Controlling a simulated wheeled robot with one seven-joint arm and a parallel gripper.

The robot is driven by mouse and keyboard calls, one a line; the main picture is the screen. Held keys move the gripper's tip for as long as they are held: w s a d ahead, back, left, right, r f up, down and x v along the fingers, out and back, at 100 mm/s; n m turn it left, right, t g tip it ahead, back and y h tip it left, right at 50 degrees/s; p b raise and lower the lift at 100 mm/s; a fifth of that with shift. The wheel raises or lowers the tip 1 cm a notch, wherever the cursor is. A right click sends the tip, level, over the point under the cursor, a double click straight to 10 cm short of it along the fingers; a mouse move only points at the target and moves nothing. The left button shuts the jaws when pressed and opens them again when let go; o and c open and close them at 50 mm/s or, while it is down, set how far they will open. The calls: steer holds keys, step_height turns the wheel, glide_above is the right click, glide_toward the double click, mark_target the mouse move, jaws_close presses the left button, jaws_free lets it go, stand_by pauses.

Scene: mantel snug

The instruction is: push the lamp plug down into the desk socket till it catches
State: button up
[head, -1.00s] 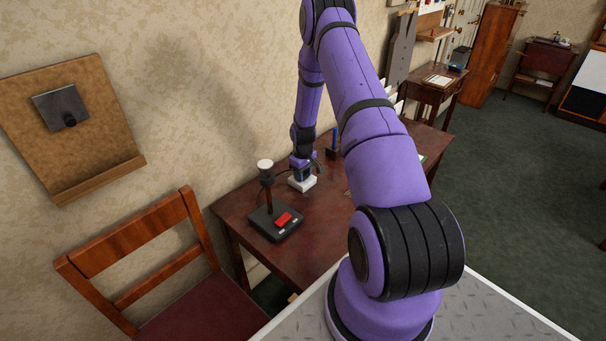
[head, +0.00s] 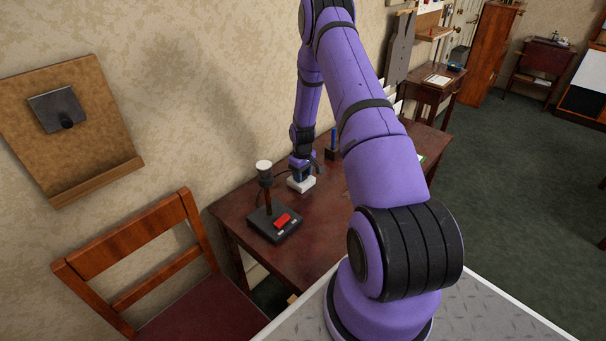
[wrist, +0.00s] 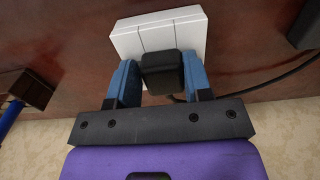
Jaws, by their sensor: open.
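The desk socket is a white block (head: 302,185) on the dark wood desk; it also shows in the wrist view (wrist: 122,42). The black lamp plug (wrist: 161,74) is at the socket, with a dark cable (wrist: 275,86) off to the right. I cannot tell how deep the plug sits. My gripper (wrist: 163,78) is open, with one blue finger on each side of the plug. In the head view my gripper (head: 301,173) is low over the socket and hides the plug. The lamp (head: 266,195) stands upright beside it, with a red switch on its black base.
The desk (head: 318,222) has bare room in front of the socket. A dark holder with a blue item (head: 333,146) stands behind and to the right. A wooden chair (head: 140,255) is at the left front. The patterned wall runs close behind the desk.

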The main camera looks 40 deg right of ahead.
steer(key=shift+o, duration=0.3)
step_height(320, 180, up, 11)
stand_by(0.6)
steer(key=s+a+r+t, duration=0.1)
steer(key=s+a+r, duration=0.1)
steer(key=a+r, duration=0.6)
steer(key=s+a+r+t+h, duration=0.1)
steer(key=s+a+r, duration=0.25)
steer(key=r, duration=0.95)
steer(key=s+a+r, duration=0.1)
steer(key=a+r, duration=0.5)
steer(key=r, duration=0.4)
steer(key=s+a+r+t, duration=0.1)
steer(key=s+a+r, duration=0.2)
steer(key=s, duration=0.5)
steer(key=s+a+r+t, duration=0.1)
steer(key=s+a+r, duration=0.3)
steer(key=s, duration=0.4)
steer(key=s+a+r+t+y, duration=0.1)
steer(key=s+a+r, duration=0.2)
steer(key=s, duration=0.6)
steer(key=a, duration=0.2)
steer(key=shift+a+r+m, duration=0.15)
steer(key=shift+a+m, duration=0.25)
steer(key=shift+w, duration=0.1)
